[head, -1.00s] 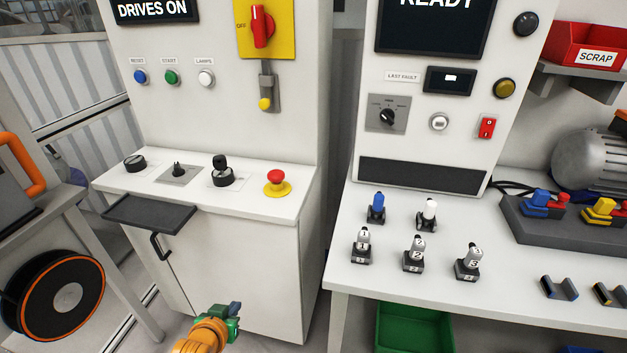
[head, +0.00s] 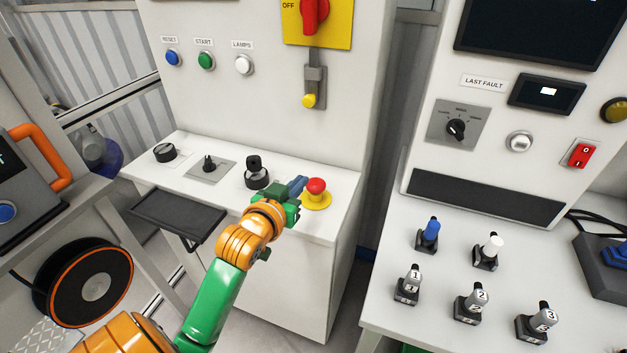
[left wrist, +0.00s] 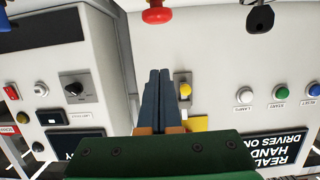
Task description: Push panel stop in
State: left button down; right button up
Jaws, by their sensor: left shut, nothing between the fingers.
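The panel stop is a red mushroom button (head: 316,187) on a yellow base, on the sloped console of the left cabinet. My left gripper (head: 299,184) is shut and empty. In the head view its blue-grey fingertips are just left of the red button; whether they touch it I cannot tell. In the left wrist view the closed fingers (left wrist: 157,75) point up the picture, and the red button (left wrist: 157,15) shows beyond their tips with a visible gap. My right gripper is not in view.
A black joystick knob (head: 256,172) stands close left of the gripper. A small tray shelf (head: 178,216) juts from the console front. The cabinet wall above holds a yellow-knobbed latch (head: 309,100). A gap separates this cabinet from the right bench.

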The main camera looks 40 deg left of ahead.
pick_arm(q)
send_over(312, 193)
jog(key=f, duration=0.2)
notch_tip(312, 193, down, 3)
jog(key=shift+f+p, duration=0.15)
jog(key=shift+p, duration=0.3)
jog(key=shift+f, duration=0.35)
